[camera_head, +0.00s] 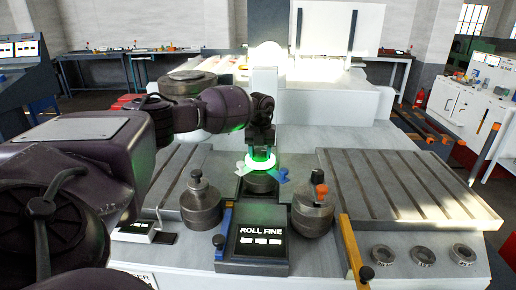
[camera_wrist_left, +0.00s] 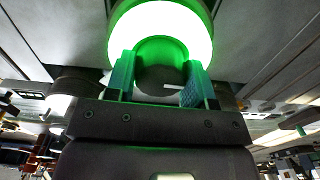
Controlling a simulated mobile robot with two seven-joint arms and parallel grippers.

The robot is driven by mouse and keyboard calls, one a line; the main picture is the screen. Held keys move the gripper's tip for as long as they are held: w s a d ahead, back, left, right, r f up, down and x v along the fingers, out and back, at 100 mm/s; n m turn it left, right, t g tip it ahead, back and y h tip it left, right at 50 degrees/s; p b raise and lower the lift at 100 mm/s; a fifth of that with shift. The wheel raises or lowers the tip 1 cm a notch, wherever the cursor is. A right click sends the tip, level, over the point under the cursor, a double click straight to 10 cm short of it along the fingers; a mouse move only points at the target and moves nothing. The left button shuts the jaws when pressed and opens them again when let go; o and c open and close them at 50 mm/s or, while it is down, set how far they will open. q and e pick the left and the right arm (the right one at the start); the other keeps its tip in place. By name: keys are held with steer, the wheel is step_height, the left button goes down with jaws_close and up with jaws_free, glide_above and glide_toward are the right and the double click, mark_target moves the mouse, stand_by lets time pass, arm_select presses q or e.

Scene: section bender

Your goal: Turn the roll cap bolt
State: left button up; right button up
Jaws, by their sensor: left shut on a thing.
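My left gripper (camera_head: 262,152) points down at the middle roll of the machine, just above a glowing green-white ring (camera_head: 262,163). In the left wrist view my left gripper (camera_wrist_left: 158,82) has its two green-lit fingers either side of a dark round piece, which looks like the roll cap bolt (camera_wrist_left: 157,76), and is shut on it. The glowing ring also shows there behind the fingertips (camera_wrist_left: 160,25). A dark roll (camera_head: 261,184) sits below the ring. The bolt is mostly hidden in the head view. My right gripper is not in view.
Two dark rolls with top studs stand at the left (camera_head: 200,203) and right (camera_head: 313,212). A "ROLL FINE" display (camera_head: 259,241) is in front. A yellow bar (camera_head: 353,250) and several metal rings (camera_head: 422,255) lie to the right. Slotted plates (camera_head: 405,185) flank the middle.

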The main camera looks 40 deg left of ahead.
arm_select(q)
steer(key=shift+r+n+p, duration=0.35)
steer(key=shift+n+p, duration=0.25)
steer(key=shift+n, duration=0.4)
steer(key=n+p, duration=0.2)
steer(key=n, duration=0.1)
steer(key=shift+f+n+p, duration=0.15)
steer(key=shift+n+p, duration=0.65)
steer(key=shift+n, duration=0.3)
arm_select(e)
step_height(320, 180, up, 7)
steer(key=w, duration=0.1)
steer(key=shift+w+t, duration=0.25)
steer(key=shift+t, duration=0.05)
